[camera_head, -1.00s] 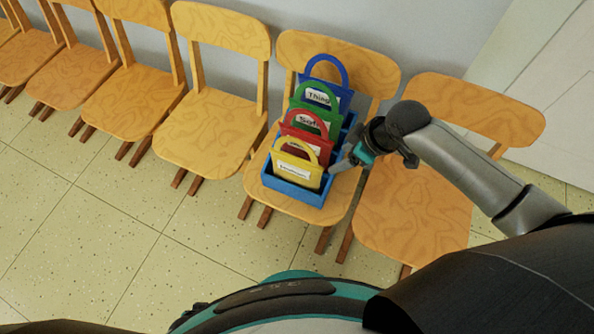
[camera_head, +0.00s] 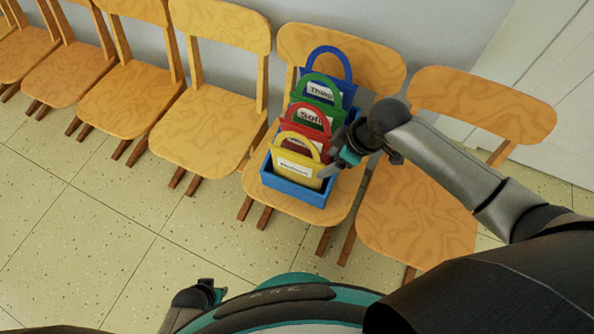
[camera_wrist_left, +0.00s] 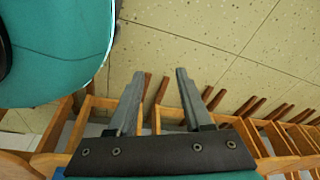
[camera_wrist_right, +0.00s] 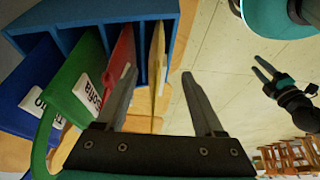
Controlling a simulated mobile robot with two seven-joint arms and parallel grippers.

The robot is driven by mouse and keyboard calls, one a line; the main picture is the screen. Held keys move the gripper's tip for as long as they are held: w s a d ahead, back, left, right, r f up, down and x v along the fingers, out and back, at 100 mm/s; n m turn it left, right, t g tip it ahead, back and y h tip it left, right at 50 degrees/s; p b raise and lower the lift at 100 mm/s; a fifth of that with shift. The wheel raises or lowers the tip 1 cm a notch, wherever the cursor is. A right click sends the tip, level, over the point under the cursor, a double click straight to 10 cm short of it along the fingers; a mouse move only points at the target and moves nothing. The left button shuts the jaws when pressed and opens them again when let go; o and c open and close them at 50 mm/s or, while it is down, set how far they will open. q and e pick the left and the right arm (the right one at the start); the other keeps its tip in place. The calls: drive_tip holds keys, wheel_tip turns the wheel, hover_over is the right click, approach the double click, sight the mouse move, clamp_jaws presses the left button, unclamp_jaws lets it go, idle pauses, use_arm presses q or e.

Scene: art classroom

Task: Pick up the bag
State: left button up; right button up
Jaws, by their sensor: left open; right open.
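Several toy-like bags with arched handles stand in a row, each in its own slot of a blue divided box (camera_head: 283,187) on a chair. From the front they are a yellow bag (camera_head: 290,164), a red bag (camera_head: 302,130), a green bag (camera_head: 313,104) labelled Sofia and a blue bag (camera_head: 318,75). My right gripper (camera_head: 330,170) is open at the box's right side, beside the yellow bag. In the right wrist view the yellow bag (camera_wrist_right: 157,62) appears edge-on between the open fingers; contact cannot be told.
The box's chair (camera_head: 325,48) stands in a row of wooden chairs along the wall. Another chair (camera_head: 420,215) is close on its right, under my right arm. The tiled floor (camera_head: 120,230) in front is clear.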

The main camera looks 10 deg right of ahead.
sight(322, 166)
drive_tip(key=shift+b+x, duration=0.45)
drive_tip(key=shift+x, duration=0.6)
drive_tip(key=shift+b+x, duration=0.55)
drive_tip(key=shift+x, duration=0.35)
drive_tip(key=shift+w+a+f+b, duration=0.25)
drive_tip(key=shift+w+f+b, duration=0.25)
drive_tip(key=shift+f+b, duration=0.25)
drive_tip(key=shift+b+x, duration=0.6)
drive_tip(key=shift+x, duration=0.5)
use_arm(q)
drive_tip(key=w+d+r, duration=0.4)
drive_tip(key=w+r, duration=0.1)
drive_tip(key=r, duration=0.3)
drive_tip(key=shift+w, duration=0.2)
drive_tip(key=shift+r, duration=0.1)
use_arm(e)
clamp_jaws()
